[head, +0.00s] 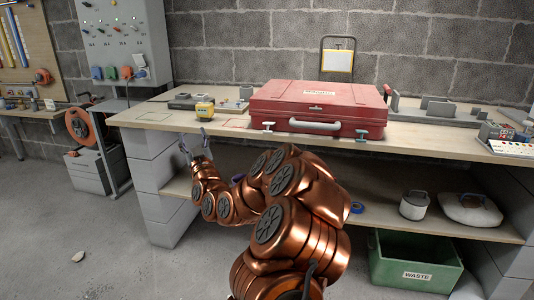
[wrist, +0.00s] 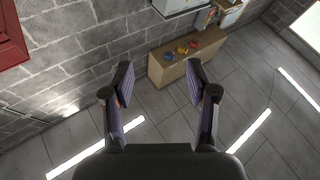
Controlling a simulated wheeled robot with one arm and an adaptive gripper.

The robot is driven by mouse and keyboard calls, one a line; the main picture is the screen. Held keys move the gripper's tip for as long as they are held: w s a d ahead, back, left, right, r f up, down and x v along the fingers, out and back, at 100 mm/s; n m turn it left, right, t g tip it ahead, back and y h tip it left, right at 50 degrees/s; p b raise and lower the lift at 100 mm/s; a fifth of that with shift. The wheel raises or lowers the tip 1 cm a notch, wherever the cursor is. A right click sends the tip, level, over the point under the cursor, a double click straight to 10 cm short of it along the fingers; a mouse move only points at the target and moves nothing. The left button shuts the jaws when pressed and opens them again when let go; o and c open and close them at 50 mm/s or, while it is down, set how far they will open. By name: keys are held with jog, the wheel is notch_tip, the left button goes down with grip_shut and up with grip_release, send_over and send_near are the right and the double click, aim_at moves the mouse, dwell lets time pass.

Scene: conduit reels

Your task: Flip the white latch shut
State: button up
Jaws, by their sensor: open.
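A closed-looking red case (head: 318,100) lies on the workbench, with a pale grey handle (head: 315,127) on its front. My gripper (head: 194,142) is open and empty at the bench's front edge, well left of the case. In the wrist view my gripper (wrist: 159,76) has nothing between its fingers, and no latch shows.
A yellow device (head: 205,108) stands on the workbench (head: 225,138) left of the case. Grey blocks (head: 437,106) lie to its right. A lower shelf (head: 385,217) holds a white canister (head: 415,205). A green waste bin (head: 415,262) stands beneath.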

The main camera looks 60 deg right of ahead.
jog(key=s+d+f+m+g+h+b, duration=0.2)
jog(key=s+d+f+m+h+b, duration=0.15)
jog(key=s+d+f+h, duration=0.3)
jog(key=m+g+h+b, duration=0.3)
jog(key=m+g+h, duration=0.3)
jog(key=g+h, duration=0.1)
send_near(267, 135)
notch_tip(267, 135, up, 3)
jog(key=s+a, duration=0.1)
jog(key=shift+g, duration=0.4)
jog(key=shift+b+x, duration=0.95)
jog(key=shift+x, duration=2.8)
jog(key=shift+s+a+r, duration=0.1)
jog(key=shift+a+r, duration=0.05)
jog(key=shift+r, duration=0.05)
jog(key=shift+c, duration=0.4)
grip_shut()
jog(key=shift+r, duration=0.1)
